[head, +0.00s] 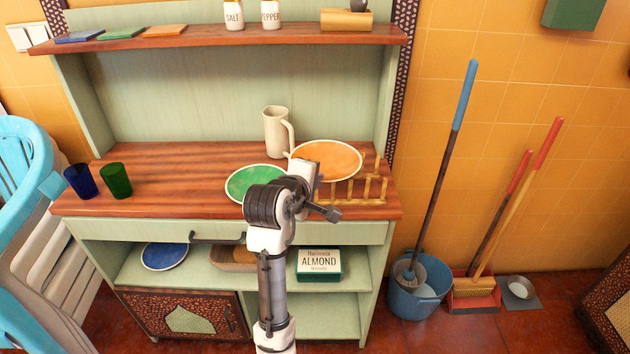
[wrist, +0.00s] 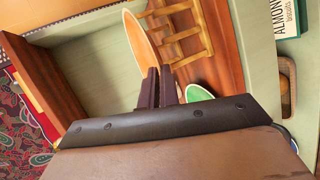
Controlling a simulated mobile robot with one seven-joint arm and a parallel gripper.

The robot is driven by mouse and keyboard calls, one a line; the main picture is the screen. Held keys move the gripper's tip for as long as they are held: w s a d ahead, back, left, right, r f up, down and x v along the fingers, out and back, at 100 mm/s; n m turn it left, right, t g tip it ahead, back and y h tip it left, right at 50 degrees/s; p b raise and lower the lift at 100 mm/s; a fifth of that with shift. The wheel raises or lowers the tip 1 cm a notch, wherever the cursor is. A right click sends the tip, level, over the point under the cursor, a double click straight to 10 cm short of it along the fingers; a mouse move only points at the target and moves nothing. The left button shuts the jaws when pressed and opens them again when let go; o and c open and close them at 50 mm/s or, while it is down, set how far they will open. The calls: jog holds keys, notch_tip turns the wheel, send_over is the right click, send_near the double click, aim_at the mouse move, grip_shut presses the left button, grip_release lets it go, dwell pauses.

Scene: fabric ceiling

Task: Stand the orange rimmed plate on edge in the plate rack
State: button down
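The orange plate (head: 327,158) with a pale rim is above the counter at the back edge of the wooden plate rack (head: 352,199), tilted and not standing in it. My gripper (head: 306,176) is at the plate's near left edge. In the wrist view the fingers (wrist: 158,86) are close together, with the orange plate's edge (wrist: 143,42) running in between their tips. The wooden rack (wrist: 187,42) shows just beside the plate there. The exact contact at the fingertips is small and partly hidden.
A green plate (head: 250,182) lies flat on the counter (head: 190,170), partly behind my arm. A cream jug (head: 276,132) stands close behind the orange plate. Blue (head: 80,181) and green (head: 116,180) cups stand at the left. An upper shelf (head: 200,38) overhangs the counter.

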jog(key=shift+f, duration=0.1)
jog(key=shift+f, duration=0.55)
jog(key=c, duration=1.6)
grip_release()
jog(key=shift+c, duration=0.2)
jog(key=r+v, duration=0.1)
jog(key=v, duration=1.1)
jog(key=shift+b, duration=0.35)
